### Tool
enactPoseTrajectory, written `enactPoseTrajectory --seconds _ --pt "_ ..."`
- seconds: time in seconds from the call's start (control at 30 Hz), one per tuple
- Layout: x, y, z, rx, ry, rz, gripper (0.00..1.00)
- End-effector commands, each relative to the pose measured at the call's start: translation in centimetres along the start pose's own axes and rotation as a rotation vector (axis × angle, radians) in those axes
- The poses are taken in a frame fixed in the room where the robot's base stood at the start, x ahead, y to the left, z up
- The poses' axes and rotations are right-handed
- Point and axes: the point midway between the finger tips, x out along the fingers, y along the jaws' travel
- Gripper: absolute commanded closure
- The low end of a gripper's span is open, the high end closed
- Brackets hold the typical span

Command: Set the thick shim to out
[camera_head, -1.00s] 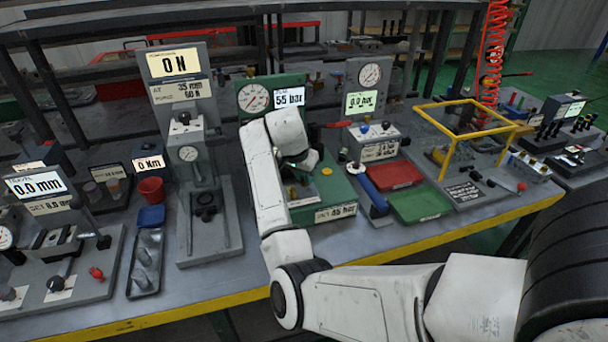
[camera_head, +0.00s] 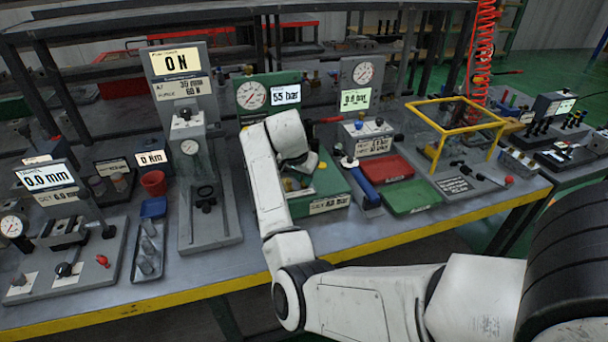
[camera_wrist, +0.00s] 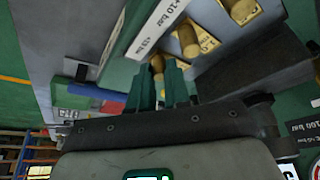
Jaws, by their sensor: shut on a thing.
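The green valve block (camera_head: 320,182) stands mid-bench under my arm, with a dial gauge (camera_head: 252,95) and a display reading 55 bar (camera_head: 286,94). In the wrist view, brass knobs on small yellow plates stand on it, one in the middle (camera_wrist: 187,40) and one farther up (camera_wrist: 240,10). My gripper (camera_wrist: 158,68) has its green fingers shut on a brass knob (camera_wrist: 157,63) at the block's edge, by a white label ending in "10 bar". I cannot tell which knob is the thick shim. In the head view my arm hides the fingers.
A blue-handled tool (camera_head: 362,180), a red tray (camera_head: 384,169) and a green tray (camera_head: 412,196) lie right of the block. A yellow frame (camera_head: 456,110) stands farther right. A grey press (camera_head: 205,175) stands left. The bench's yellow front edge (camera_head: 390,240) runs below.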

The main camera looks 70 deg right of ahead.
Motion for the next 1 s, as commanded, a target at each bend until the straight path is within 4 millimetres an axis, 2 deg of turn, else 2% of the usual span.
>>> enactPoseTrajectory --seconds 0.27,0.3,0.53,0.83,1.0 --pt "-0.1 0.4 0.1 0.003 -0.007 0.014 1.00" --pt "-0.1 0.4 0.1 0.003 -0.007 0.014 0.79" --pt "-0.1 0.3 0.1 0.003 -0.006 0.012 0.57" --pt "-0.5 0.2 0.1 0.003 -0.005 0.009 0.57" --pt "-2.6 0.1 0.0 0.004 -0.003 0.007 0.57"
